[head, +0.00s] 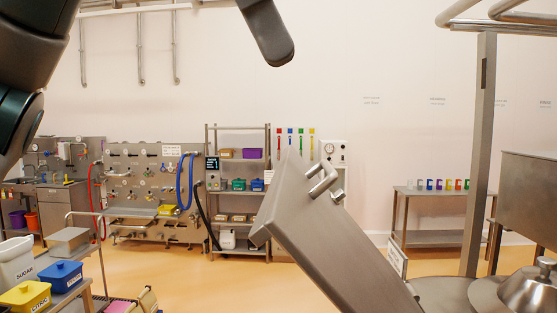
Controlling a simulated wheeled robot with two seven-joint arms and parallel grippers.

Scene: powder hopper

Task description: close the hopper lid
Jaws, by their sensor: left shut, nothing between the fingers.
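The hopper lid (325,235) is a thick grey steel slab in the lower middle of the head view. It stands open, tilted up and to the left, with its lower end running out at the bottom edge. A bent bar handle (322,181) sits near its upper end. A round steel surface (440,294), perhaps part of the hopper, shows right of the lid; the hopper's opening is not clearly visible. My left gripper (277,50) hangs in from the top edge, its fingers together and empty, above the lid and apart from it. My right gripper is out of view.
A steel post (479,150) and a domed steel part (530,289) stand at the right. A cart with a blue bin (62,275) and a yellow bin (26,297) is at lower left. Shelving (238,128) and a low table (440,238) stand at the back wall.

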